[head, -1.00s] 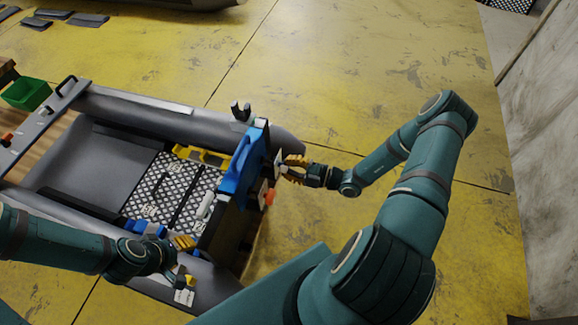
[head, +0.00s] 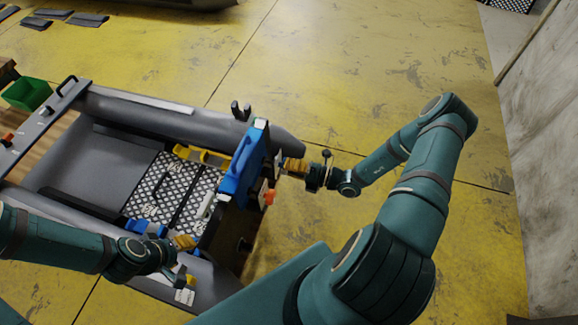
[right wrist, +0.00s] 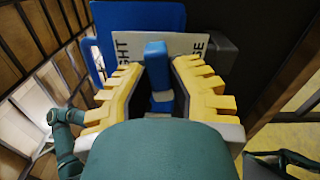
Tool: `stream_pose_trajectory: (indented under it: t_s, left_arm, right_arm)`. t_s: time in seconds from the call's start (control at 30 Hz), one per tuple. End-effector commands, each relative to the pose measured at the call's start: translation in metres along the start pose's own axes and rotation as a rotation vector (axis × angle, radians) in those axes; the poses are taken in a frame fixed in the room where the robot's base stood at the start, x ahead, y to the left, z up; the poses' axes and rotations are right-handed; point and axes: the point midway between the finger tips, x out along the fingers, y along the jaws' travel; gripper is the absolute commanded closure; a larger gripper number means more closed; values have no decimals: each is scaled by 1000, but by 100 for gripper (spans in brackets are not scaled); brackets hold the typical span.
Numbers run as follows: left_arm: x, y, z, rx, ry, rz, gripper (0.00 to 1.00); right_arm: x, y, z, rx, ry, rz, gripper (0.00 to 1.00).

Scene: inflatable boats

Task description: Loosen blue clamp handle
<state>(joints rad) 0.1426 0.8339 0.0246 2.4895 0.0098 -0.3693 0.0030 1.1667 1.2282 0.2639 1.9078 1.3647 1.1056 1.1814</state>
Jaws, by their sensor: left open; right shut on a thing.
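The blue clamp handle (right wrist: 157,72) stands upright between the yellow fingers of my right gripper (right wrist: 160,66) in the right wrist view. My right gripper is shut on it, in front of a white label with partly hidden lettering. In the head view my right gripper (head: 293,166) is at the outer side of the boat's dark end board (head: 222,238), beside a blue part (head: 243,168) on that board. The handle itself is hard to make out there. My left gripper (head: 186,243) is open at the board's near inner side, close to the near tube.
The grey inflatable boat (head: 150,105) has a patterned floor mat (head: 168,190). Another blue part (head: 145,228) lies near my left gripper. An orange-red piece (head: 269,197) sits below my right gripper. A green bin (head: 27,93) is at far left. The yellow floor right of the boat is clear.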

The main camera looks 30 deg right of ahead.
Motion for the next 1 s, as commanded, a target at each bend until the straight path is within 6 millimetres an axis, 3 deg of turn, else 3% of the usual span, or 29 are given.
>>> stream_pose_trajectory:
  t_s: [0.33, 0.8, 1.0]
  left_arm:
    - [-4, 2, -1, 0, 0, 0, 53]
    - [-5, 2, -1, 0, 0, 0, 53]
    - [-8, 3, -1, 0, 0, 0, 53]
  right_arm:
    - [2, 2, 0, -435, 1, 5, 100]
    - [2, 2, 0, -528, 0, 5, 100]
    - [2, 2, 0, -756, -3, 5, 100]
